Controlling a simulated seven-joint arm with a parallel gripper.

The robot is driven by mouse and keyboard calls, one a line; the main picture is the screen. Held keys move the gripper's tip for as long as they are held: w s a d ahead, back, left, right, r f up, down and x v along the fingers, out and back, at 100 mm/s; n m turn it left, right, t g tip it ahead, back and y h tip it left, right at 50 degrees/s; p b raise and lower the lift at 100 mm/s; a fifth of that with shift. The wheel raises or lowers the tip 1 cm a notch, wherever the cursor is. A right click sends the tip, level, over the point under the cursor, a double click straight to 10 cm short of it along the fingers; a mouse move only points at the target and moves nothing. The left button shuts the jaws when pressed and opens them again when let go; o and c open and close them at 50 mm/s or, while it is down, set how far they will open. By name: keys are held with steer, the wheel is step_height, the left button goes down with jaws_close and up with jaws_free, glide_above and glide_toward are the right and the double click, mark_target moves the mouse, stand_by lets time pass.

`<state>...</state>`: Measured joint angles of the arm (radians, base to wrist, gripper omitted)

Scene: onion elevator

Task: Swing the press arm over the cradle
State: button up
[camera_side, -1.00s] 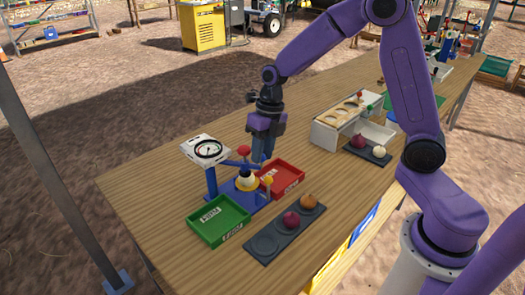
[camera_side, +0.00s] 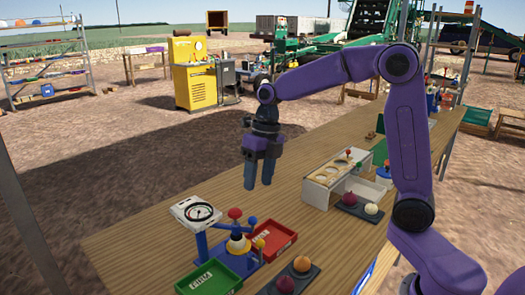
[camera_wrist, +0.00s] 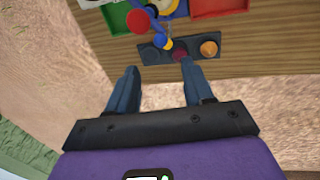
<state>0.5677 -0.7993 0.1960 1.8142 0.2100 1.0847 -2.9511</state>
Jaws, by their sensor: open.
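The blue press (camera_side: 243,262) stands near the front of the table, with a white dial gauge (camera_side: 196,210) on its post. Its blue press arm (camera_side: 221,226) carries a red knob (camera_side: 235,213) and a blue ball end (camera_side: 252,222). A pale yellow onion (camera_side: 238,243) sits low in the press, at the cradle; the cradle itself is mostly hidden. I cannot tell whether the arm is exactly over it. My gripper (camera_side: 259,186) is open and empty, pointing down, above and behind the press. In the wrist view its fingers (camera_wrist: 158,66) are apart with nothing between them.
A green tray (camera_side: 209,279) and a red tray (camera_side: 270,241) flank the press. A dark tray (camera_wrist: 153,55) holds a red onion (camera_wrist: 180,55) and a brown onion (camera_wrist: 208,48). A white-and-wood box (camera_side: 327,185) stands to the right. The table (camera_side: 150,247) left of the press is clear.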

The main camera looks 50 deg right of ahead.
step_height(320, 180, up, 7)
steer(key=d, duration=0.1)
steer(key=shift+d, duration=0.15)
steer(key=shift+f, duration=0.1)
